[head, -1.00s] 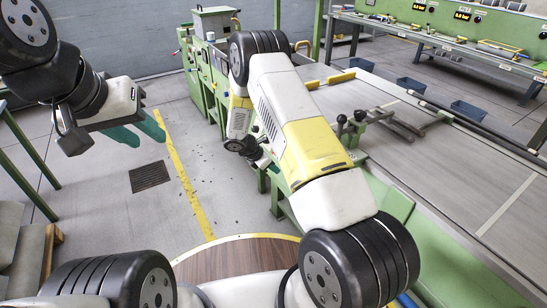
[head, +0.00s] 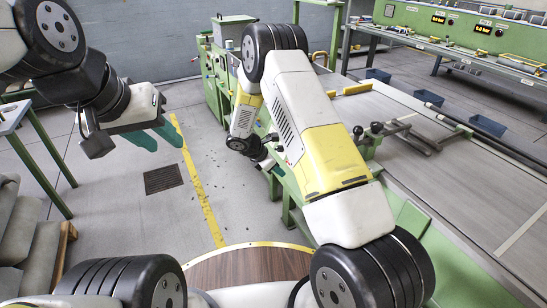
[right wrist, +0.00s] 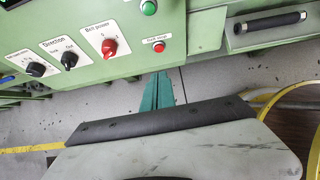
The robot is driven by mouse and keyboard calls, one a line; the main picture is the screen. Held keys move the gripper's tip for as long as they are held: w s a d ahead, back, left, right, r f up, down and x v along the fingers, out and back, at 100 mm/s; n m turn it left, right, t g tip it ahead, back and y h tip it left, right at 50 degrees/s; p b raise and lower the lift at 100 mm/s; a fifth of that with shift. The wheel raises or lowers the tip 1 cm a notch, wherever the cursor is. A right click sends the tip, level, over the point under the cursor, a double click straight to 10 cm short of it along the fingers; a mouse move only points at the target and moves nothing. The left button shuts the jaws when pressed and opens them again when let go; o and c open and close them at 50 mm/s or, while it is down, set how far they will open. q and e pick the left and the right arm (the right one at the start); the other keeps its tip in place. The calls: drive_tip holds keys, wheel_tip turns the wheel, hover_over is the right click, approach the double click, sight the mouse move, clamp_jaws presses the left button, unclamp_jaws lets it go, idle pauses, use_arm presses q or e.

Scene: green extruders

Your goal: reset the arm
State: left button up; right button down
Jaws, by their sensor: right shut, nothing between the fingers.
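My left gripper (head: 166,147) hangs over the floor at the left of the head view. Its two teal fingers stand a little apart, with nothing between them. My right arm (head: 308,120) runs down the middle of the head view, folded, with a white and yellow housing. Its gripper is mostly hidden behind the arm there. In the right wrist view my right gripper (right wrist: 157,78) has its teal fingers together and empty, in front of and below a green control panel (right wrist: 90,50). I cannot tell whether they touch it.
The panel has a red knob (right wrist: 109,47), black knobs and a green button (right wrist: 149,7). A green machine with a long grey bed (head: 470,165) fills the right side. A green-framed table (head: 12,118) and grey blocks (head: 40,240) stand at left.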

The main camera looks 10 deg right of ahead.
drive_tip(key=s+d+r+m+y, duration=0.1)
drive_tip(key=s+r+m, duration=0.3)
drive_tip(key=r, duration=0.4)
drive_tip(key=s+d+r+m+y, duration=0.2)
drive_tip(key=s+r+m, duration=0.1)
drive_tip(key=r, duration=0.6)
drive_tip(key=s+d+r+m+y, duration=0.1)
drive_tip(key=s+r+m, duration=0.3)
drive_tip(key=r, duration=0.4)
drive_tip(key=s+a+r+m+t+y, duration=0.1)
drive_tip(key=s+r+m, duration=0.4)
drive_tip(key=s, duration=0.5)
drive_tip(key=s+a+r+m+t+y, duration=0.1)
drive_tip(key=s+r+m, duration=0.4)
drive_tip(key=s, duration=0.5)
wheel_tip(320, 180, up, 2)
drive_tip(key=t+y, duration=0.1)
drive_tip(key=y, duration=0.1)
drive_tip(key=shift+s+r+t+y, duration=0.2)
drive_tip(key=shift+t+y, duration=0.2)
drive_tip(key=shift+a, duration=0.1)
